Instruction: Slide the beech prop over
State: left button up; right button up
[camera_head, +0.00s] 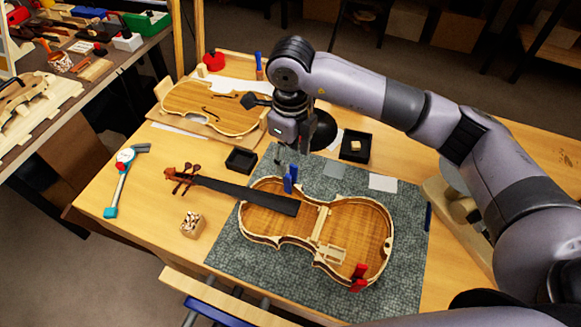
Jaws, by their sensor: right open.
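An open violin body (262,221) lies on the grey-green mat (232,250), its inside facing up, with a dark fingerboard (235,188) and scroll pointing left. A pale wooden bar (320,226) stands across the middle of the body. A small pale frame-like wooden piece (331,254) lies in its lower part. I cannot tell for sure which of these is the beech prop. My right gripper (291,156) is open, pointing down above the far edge of the body, near a blue clamp (290,178). My left gripper is not in view.
A red clamp (358,277) sits on the body's near rim. Black trays (241,161) and (356,146) stand behind. A violin top (210,107) lies at the back left. The mat's near left part is clear.

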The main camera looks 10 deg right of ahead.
aim_at(191, 226)
jog(key=k, duration=2)
